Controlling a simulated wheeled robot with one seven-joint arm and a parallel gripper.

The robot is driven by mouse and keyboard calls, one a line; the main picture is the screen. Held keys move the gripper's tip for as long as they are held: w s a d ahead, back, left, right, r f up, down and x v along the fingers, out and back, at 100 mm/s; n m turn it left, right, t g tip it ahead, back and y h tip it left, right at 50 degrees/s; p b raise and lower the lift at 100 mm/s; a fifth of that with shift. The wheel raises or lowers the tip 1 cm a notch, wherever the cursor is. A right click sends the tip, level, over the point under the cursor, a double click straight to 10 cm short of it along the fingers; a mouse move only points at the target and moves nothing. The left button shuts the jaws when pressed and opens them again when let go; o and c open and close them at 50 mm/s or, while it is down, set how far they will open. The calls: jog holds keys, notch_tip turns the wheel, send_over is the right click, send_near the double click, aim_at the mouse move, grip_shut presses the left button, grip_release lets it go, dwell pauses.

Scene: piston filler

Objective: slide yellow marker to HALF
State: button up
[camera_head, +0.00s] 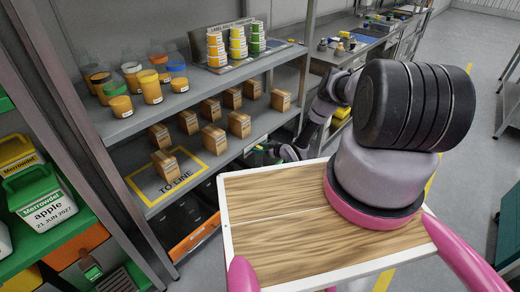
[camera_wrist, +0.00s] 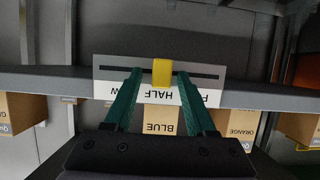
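In the wrist view the yellow marker (camera_wrist: 162,70) sits on a dark slot in a white label plate (camera_wrist: 215,72) on the grey shelf edge. The plate appears upside down, and its HALF word lies just below the marker, slightly left of the marker's middle. Letters of two other words show at either side, partly hidden by my fingers. My gripper (camera_wrist: 160,75) is open, its two green fingers on either side of the marker with visible gaps. Whether the fingertips reach the marker's depth I cannot tell. The head view does not clearly show marker or plate.
Cardboard boxes, one marked BLUE (camera_wrist: 160,120) and one marked ORANGE (camera_wrist: 236,125), stand behind the shelf edge. In the head view the shelf (camera_head: 205,165) holds several small boxes, with coloured tubs (camera_head: 120,106) above.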

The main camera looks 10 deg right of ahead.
jog(key=v, duration=1)
jog(key=shift+s+d+r, duration=0.2)
jog(key=shift+s, duration=0.1)
